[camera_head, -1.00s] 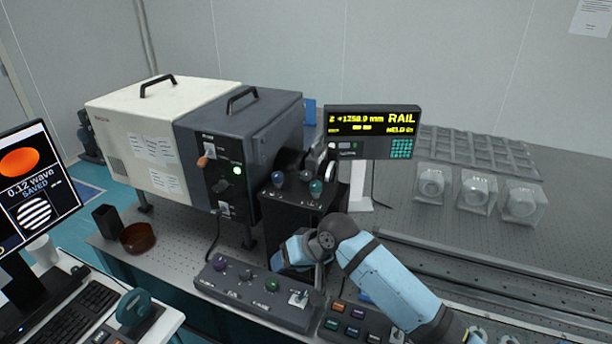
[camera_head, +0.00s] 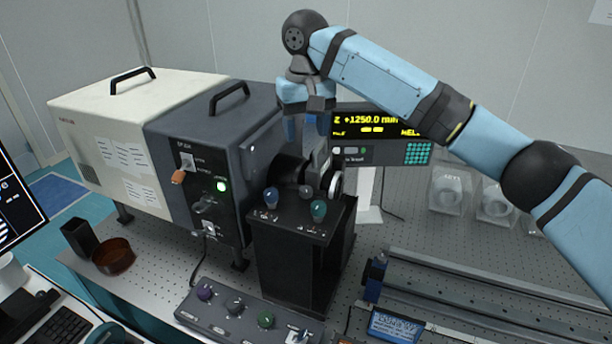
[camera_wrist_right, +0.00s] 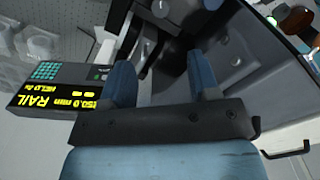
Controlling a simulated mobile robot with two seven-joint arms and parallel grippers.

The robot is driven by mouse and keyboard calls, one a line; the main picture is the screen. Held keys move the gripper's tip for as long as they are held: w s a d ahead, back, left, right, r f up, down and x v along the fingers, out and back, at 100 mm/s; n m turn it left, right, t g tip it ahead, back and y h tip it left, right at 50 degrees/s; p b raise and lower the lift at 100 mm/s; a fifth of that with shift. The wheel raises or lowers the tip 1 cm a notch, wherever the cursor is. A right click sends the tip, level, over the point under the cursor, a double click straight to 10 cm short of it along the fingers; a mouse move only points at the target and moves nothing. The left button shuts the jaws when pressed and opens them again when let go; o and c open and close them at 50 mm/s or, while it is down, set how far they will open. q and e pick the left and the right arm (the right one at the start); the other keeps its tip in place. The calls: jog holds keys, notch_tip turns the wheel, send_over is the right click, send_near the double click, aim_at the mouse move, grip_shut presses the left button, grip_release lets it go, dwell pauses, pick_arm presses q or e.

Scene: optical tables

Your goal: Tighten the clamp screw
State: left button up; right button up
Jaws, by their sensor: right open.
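My right gripper (camera_head: 303,128) is open and empty, pointing down above and behind the black mount (camera_head: 287,172) on the black stand. In the right wrist view its two blue fingers (camera_wrist_right: 158,75) are apart, with dark parts of the mount beyond them. A silver ring (camera_head: 335,185) sits at the right side of the mount. A small grey ball-shaped knob (camera_head: 305,191) is at its front. I cannot tell for certain which part is the clamp screw; the gripper may hide some of the mount. My left gripper is not in view.
The black stand (camera_head: 290,260) carries a blue knob (camera_head: 271,198) and a green knob (camera_head: 318,210). A dark grey instrument box (camera_head: 222,130) stands close on the left. The rail display (camera_head: 375,153) is close on the right. A rail (camera_head: 480,290) runs along the table.

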aim_at(306, 188)
notch_tip(306, 188, down, 14)
jog(key=shift+s+r+p, duration=0.15)
jog(key=shift+r+p, duration=0.05)
jog(key=shift+p, duration=0.15)
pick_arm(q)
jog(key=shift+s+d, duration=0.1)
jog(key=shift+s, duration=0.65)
pick_arm(e)
jog(key=c, duration=0.9)
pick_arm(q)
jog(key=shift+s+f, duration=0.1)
pick_arm(e)
jog(key=shift+c, duration=0.2)
jog(key=shift+r, duration=0.1)
